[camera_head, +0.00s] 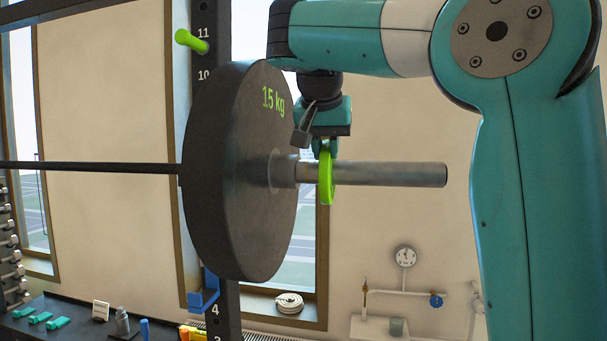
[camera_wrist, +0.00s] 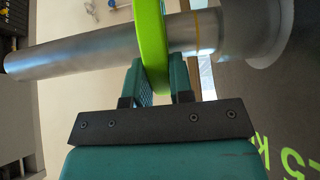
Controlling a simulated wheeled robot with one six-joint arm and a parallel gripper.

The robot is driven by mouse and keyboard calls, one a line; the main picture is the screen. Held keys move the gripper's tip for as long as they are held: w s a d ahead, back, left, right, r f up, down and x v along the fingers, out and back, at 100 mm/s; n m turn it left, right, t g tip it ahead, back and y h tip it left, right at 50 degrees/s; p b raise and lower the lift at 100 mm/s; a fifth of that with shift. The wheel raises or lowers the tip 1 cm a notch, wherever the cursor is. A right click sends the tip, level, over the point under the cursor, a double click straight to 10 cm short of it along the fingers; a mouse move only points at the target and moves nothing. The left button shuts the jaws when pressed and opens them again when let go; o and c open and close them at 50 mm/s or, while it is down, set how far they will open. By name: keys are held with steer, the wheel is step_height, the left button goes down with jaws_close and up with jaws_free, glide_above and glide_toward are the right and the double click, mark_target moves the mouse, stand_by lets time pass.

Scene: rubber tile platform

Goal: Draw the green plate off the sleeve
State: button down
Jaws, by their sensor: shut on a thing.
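The green plate (camera_head: 326,178) is a thin disc around the bare metal sleeve (camera_head: 395,174), a little out from the sleeve's collar and apart from the big black plate. My gripper (camera_head: 325,147) comes from above and is shut on the upper rim of the green plate. In the wrist view the two fingers of my gripper (camera_wrist: 160,83) stand on either side of the green plate (camera_wrist: 152,45), and the sleeve (camera_wrist: 80,57) passes through it. The sleeve's free end points right in the head view. The plate's hole is hidden.
The large black 15 kg plate (camera_head: 232,190) sits on the bar just left of the collar. A dark rack upright (camera_head: 212,45) with a green peg (camera_head: 191,41) and a blue hook (camera_head: 205,292) stands behind. The space beyond the sleeve's free end is clear up to my arm.

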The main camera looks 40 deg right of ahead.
mark_target(407, 164)
steer(key=shift+s+d+b, duration=0.35)
steer(key=shift+s+d, duration=0.45)
steer(key=shift+s, duration=0.2)
steer(key=shift+s+d+b, duration=0.35)
steer(key=shift+s+d, duration=0.45)
steer(key=shift+s, duration=0.2)
stand_by(0.6)
steer(key=shift+s+d+b, duration=0.4)
steer(key=shift+s+d, duration=0.7)
steer(key=shift+s, duration=0.3)
steer(key=shift+s+d, duration=0.45)
steer(key=shift+s, duration=0.1)
stand_by(0.4)
steer(key=shift+s+d+b, duration=0.5)
steer(key=shift+s+d, duration=0.15)
steer(key=shift+s, duration=0.2)
steer(key=shift+s+d+b, duration=0.5)
steer(key=shift+s+d, duration=0.15)
steer(key=shift+s, duration=0.2)
steer(key=shift+s+d, duration=0.25)
steer(key=shift+s, duration=0.05)
